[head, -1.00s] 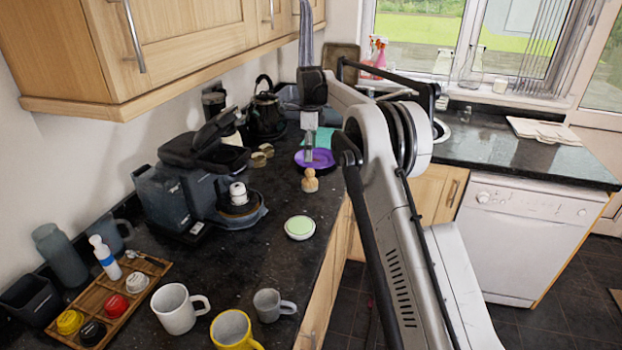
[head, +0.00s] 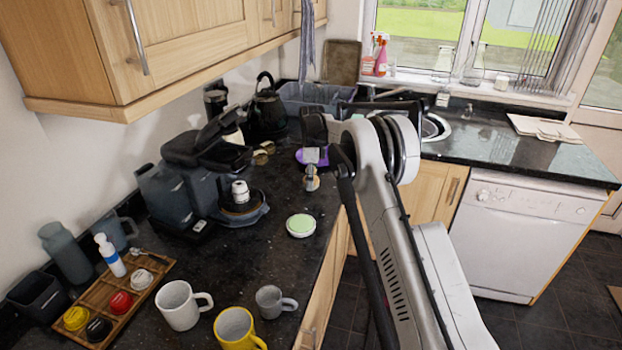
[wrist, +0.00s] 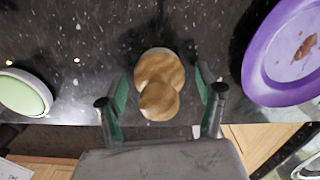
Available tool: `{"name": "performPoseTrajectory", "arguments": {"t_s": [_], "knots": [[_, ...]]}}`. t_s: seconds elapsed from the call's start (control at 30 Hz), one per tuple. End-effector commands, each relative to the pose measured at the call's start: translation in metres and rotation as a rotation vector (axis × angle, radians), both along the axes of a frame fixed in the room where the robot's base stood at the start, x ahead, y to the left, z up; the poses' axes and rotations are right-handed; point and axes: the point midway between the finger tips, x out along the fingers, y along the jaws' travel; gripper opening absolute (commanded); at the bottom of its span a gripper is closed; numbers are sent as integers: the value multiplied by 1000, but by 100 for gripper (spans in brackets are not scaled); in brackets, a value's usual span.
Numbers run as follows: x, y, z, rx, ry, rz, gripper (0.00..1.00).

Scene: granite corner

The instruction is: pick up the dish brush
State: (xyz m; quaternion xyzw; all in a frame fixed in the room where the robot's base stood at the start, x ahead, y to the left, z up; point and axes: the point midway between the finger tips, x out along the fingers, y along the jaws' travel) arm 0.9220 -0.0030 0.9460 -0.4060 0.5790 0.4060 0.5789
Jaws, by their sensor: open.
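The dish brush (head: 312,184) is a small wooden piece with a round base and a knob on top, standing on the dark granite counter near its front edge. In the wrist view the dish brush (wrist: 160,65) lies in the middle, between my fingers. My gripper (head: 311,168) is open above it and partly covers it in the head view. In the wrist view my gripper (wrist: 161,92) has a green-padded finger on either side of the brush, with a visible gap on each side. I cannot tell exactly how far down the fingertips reach.
A purple plate (wrist: 257,85) with brown residue is close on the right in the wrist view. A round dish with a green top (head: 300,226) stands nearer. A coffee machine (head: 190,185), mugs (head: 180,305) and a wooden tray (head: 130,297) occupy the left counter.

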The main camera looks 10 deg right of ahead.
Motion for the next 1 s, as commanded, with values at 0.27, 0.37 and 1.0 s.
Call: {"name": "performPoseTrajectory", "arguments": {"t_s": [0.27, 0.37, 1.0], "knots": [[0, 0, -9, 0, 0, 0, 67], [0, 0, -9, 0, 0, 0, 65], [0, 0, -7, 0, 0, 0, 18]]}}
